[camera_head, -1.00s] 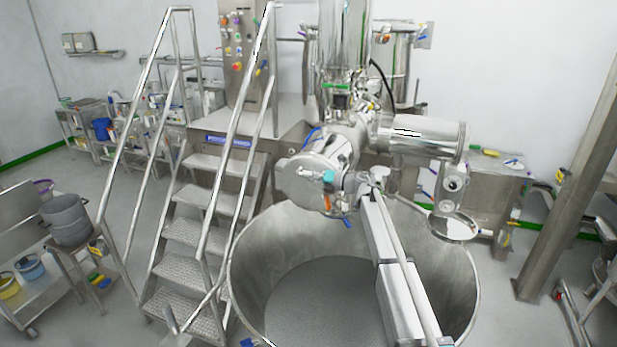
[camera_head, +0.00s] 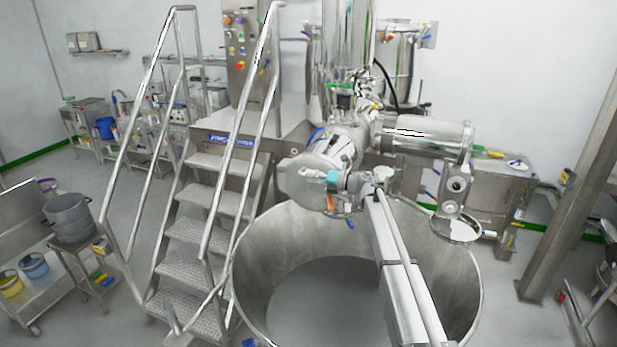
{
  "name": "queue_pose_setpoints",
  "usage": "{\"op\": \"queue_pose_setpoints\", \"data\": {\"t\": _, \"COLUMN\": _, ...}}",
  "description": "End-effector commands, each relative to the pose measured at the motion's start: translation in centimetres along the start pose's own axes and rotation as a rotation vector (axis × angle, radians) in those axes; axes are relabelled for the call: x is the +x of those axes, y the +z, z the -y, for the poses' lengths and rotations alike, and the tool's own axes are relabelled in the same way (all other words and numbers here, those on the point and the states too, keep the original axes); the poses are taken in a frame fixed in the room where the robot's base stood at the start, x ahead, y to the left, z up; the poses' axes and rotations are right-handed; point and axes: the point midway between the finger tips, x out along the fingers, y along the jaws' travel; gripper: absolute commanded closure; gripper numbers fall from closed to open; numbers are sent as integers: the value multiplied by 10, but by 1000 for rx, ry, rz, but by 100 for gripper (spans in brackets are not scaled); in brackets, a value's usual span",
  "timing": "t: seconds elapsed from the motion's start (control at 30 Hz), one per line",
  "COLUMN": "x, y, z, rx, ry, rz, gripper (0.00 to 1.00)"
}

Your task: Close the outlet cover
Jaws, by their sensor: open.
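The steel outlet housing (camera_head: 335,146) of the granulator stands over a large open round bin. Its rounded end (camera_head: 300,180) faces me. To the right, a bracket (camera_head: 457,186) under a horizontal cylinder (camera_head: 425,135) carries a tilted round dish-like plate (camera_head: 464,229). This plate looks like the outlet cover, held apart from the housing, though I cannot be certain. A long pale arm, apparently mine, reaches from the bottom right over the bin. My gripper (camera_head: 382,176) seems to be at its far end, right of the housing end and left of the plate. Its fingers are hard to make out.
The big steel bin (camera_head: 262,290) fills the lower middle. Steel steps with handrails (camera_head: 200,233) stand at its left. A slanting steel post (camera_head: 568,190) and a steel cabinet (camera_head: 487,193) are at the right. A trolley with pots (camera_head: 70,217) is at the far left.

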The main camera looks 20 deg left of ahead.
Motion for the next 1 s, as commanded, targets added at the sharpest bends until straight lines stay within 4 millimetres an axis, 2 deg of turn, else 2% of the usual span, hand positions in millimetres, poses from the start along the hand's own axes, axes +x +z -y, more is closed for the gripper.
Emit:
{"op": "queue_pose_setpoints", "data": {"t": 0.17, "x": -2, "y": 0, "z": 0, "rx": 0, "ry": 0, "rz": 0, "gripper": 48}}
{"op": "queue_pose_setpoints", "data": {"t": 0.37, "x": -13, "y": 0, "z": 0, "rx": 0, "ry": 0, "rz": 1, "gripper": 48}}
{"op": "queue_pose_setpoints", "data": {"t": 1.0, "x": -104, "y": -2, "z": -1, "rx": -1, "ry": -1, "rz": 1, "gripper": 48}}
